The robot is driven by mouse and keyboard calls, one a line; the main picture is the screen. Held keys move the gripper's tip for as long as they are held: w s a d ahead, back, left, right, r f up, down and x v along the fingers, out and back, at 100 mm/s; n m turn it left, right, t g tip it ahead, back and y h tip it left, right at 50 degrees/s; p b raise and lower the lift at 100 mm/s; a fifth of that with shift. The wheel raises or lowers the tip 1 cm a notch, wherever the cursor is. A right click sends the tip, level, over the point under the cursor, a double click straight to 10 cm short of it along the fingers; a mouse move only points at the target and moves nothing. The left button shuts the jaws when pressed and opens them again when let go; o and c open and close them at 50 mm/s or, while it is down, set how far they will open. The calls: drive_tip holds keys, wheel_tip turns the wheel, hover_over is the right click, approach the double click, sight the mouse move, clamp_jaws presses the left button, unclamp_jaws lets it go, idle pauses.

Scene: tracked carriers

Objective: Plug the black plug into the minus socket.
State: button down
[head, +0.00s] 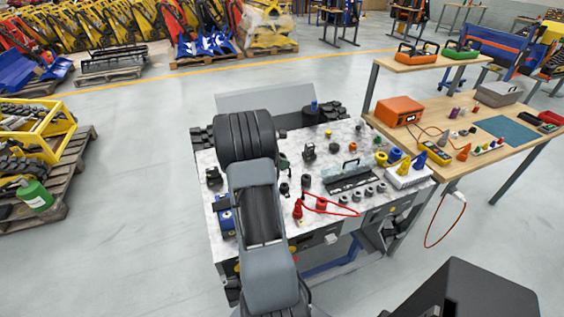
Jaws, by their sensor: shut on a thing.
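My arm (262,215) reaches from the bottom of the head view across the left part of a marbled worktop (226,175). Its end is hidden behind its own links, so I do not see my gripper or what is in it. I cannot pick out the black plug for certain. Small black fittings stand right of the arm, one at the front (284,188) and one beside it (306,181). No plus or minus marking is readable, so I cannot tell which is the minus socket. A red plug (298,209) and a red cable (342,211) lie near the front edge.
A clear-covered block with a handle (350,171) and a white block with yellow and blue cones (408,176) stand on the right of the worktop. A wooden bench (452,107) with an orange case (399,111) stands beyond it. Floor at left is free near the worktop.

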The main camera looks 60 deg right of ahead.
drive_tip(key=c, duration=1.5)
unclamp_jaws()
drive_tip(key=c, duration=0.3)
drive_tip(key=shift+c, duration=0.2)
drive_tip(key=shift+f, duration=0.2)
drive_tip(key=shift+s+d+f+b, duration=0.1)
drive_tip(key=shift+s+f+b, duration=0.1)
drive_tip(key=shift+f+b, duration=1.2)
drive_tip(key=shift+s+f+b, duration=0.2)
drive_tip(key=shift+f+b, duration=0.65)
drive_tip(key=shift+f, duration=1)
